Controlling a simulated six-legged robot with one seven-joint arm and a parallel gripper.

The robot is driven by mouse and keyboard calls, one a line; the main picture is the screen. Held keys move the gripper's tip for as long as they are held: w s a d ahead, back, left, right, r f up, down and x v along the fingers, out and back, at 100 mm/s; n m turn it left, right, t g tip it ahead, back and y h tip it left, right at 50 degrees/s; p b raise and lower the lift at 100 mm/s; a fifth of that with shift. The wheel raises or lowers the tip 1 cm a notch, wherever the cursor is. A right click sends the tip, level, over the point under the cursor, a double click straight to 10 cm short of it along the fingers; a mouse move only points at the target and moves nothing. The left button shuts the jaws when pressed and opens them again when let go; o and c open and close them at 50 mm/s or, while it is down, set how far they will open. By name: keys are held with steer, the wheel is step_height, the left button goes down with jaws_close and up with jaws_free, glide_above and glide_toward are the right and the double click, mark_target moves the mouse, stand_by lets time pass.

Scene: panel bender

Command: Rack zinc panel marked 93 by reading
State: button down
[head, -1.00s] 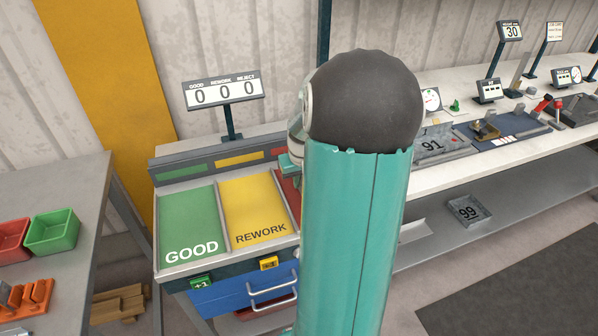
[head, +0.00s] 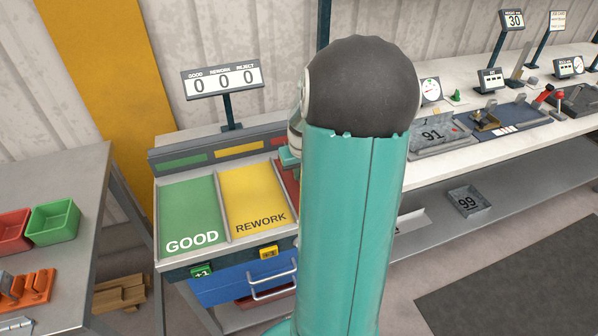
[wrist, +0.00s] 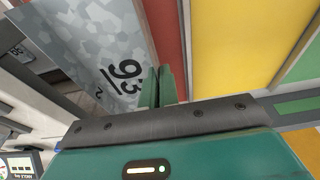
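A grey mottled zinc panel marked 93 (wrist: 100,45) fills the upper left of the wrist view, with a smaller 2 below the number. My gripper (wrist: 160,86) has its two green fingers close together at the panel's edge, and they appear closed on it. The panel is beside the red bay (wrist: 168,32) of the sorting rack; I cannot tell whether it touches it. In the head view my arm hides the gripper and panel. The rack has a green GOOD bay (head: 190,215) and a yellow REWORK bay (head: 252,198); the red bay is mostly hidden there.
The counter sign (head: 222,80) reads 0 0 0. Tags (head: 202,271) and a blue drawer (head: 240,286) are at the rack's front. Bins (head: 54,222) stand left.

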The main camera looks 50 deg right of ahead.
steer(key=shift+s+x, duration=0.2)
steer(key=shift+x, duration=1.05)
stand_by(0.3)
steer(key=c, duration=2.1)
jaws_free()
steer(key=shift+a+f, duration=0.15)
steer(key=o, duration=0.5)
steer(key=v, duration=1.4)
steer(key=shift+f, duration=0.1)
